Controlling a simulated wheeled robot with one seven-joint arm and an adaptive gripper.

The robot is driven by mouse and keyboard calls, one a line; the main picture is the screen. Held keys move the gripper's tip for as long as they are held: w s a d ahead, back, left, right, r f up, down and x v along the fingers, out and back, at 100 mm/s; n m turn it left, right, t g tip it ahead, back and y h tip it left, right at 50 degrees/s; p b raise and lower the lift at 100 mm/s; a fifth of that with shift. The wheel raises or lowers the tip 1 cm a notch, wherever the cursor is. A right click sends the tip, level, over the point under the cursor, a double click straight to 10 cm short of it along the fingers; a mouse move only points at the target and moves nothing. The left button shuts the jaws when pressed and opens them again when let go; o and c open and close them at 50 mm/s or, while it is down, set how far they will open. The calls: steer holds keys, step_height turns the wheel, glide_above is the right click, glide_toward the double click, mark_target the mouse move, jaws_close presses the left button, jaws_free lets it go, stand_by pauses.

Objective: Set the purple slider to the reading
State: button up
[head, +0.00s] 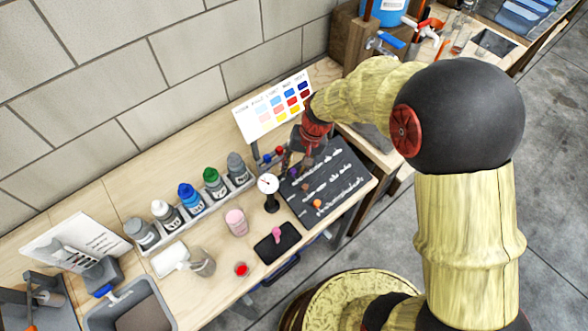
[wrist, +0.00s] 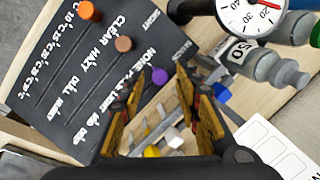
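The purple slider knob (wrist: 160,76) sits on the dark slider board (wrist: 60,75), at the end of its row nearest my gripper. In the wrist view my gripper (wrist: 159,73) is open, with one finger on each side of the knob in the picture; I cannot tell whether they touch it. The head view shows the board (head: 330,187) and my gripper (head: 300,162) over its upper left part. A round dial gauge (head: 267,184) stands left of the board. In the wrist view the dial (wrist: 248,14) has a red needle pointing between 10 and 20.
An orange knob (wrist: 88,11) and a brown knob (wrist: 123,43) sit on the other rows. A colour chart (head: 272,104) stands behind the board. Several capped bottles (head: 190,196) stand in a rack to the left. A pink cup (head: 237,222) and a black tray (head: 265,250) are nearby.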

steer(key=shift+a+f, duration=0.15)
steer(key=shift+f, duration=0.4)
steer(key=c, duration=0.8)
jaws_close()
